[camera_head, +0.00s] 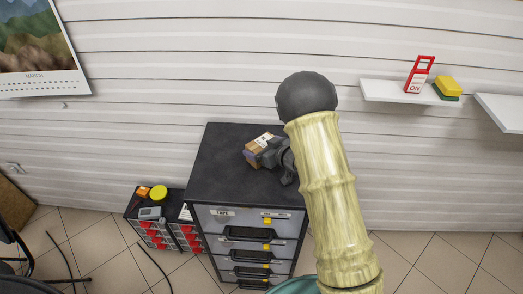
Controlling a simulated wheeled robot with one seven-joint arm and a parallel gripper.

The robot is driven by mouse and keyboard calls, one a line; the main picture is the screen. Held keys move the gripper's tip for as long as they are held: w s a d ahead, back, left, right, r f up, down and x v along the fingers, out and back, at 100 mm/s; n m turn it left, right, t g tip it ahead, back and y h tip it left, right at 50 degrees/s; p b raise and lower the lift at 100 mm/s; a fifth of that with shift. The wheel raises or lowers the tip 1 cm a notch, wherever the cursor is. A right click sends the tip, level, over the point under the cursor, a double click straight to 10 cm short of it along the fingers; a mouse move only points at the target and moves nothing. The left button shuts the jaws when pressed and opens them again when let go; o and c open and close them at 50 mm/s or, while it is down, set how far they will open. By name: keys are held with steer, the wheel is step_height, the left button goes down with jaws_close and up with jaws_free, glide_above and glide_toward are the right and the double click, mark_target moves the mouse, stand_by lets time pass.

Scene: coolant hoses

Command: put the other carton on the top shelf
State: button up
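A small brown carton (262,142) with a white label is at the black top of the drawer cabinet (215,170). My dark gripper (266,157) is right at the carton's right side, partly overlapping it. My pale yellow arm comes from the lower right and hides part of the gripper. I cannot tell whether the fingers are closed on the carton, or whether it rests on the cabinet. A white wall shelf (385,92) is at the right, and another white shelf (505,112) is cut off at the right edge. I cannot tell which is the top shelf.
A red lockout tag or sign (418,77) and a yellow-and-green sponge-like block (447,88) stand on the wall shelf; its left end is bare. Low drawer bins (158,233) with small items on top stand left of the cabinet. A calendar (40,50) hangs upper left.

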mark_target(263, 143)
steer(key=shift+c, duration=0.7)
step_height(263, 143, up, 10)
steer(key=shift+r+b, duration=0.1)
steer(key=shift+b, duration=0.25)
steer(key=shift+d, duration=0.15)
